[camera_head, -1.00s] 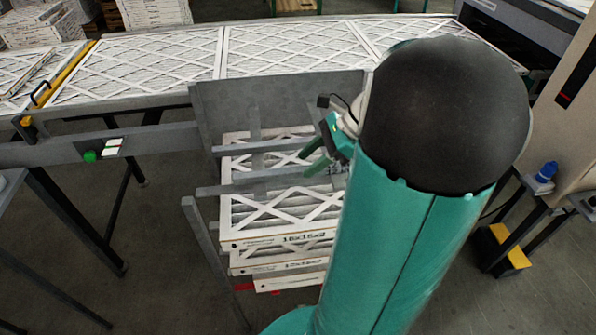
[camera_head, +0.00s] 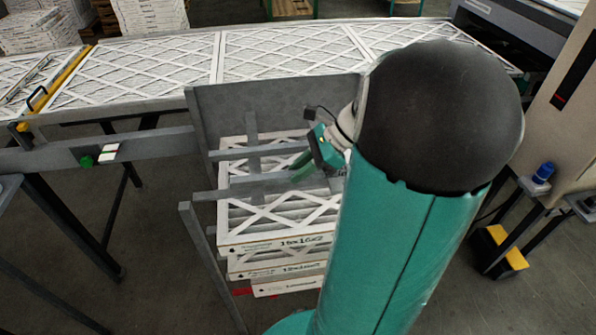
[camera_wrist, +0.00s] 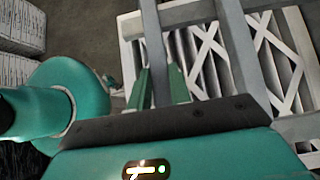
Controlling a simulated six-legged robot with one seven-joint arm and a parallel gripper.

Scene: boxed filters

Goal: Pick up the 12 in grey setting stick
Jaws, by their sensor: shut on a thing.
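Two grey bars lie across the stack of white-framed filters in the head view. The gripped end is partly hidden by the fingers.
The filter stack (camera_head: 265,246) lies under the bars. A grey upright panel (camera_head: 285,105) stands behind it, before the conveyor (camera_head: 140,101) carrying large filters. A grey post (camera_head: 207,255) stands at the stack's left. Bare floor is at lower left.

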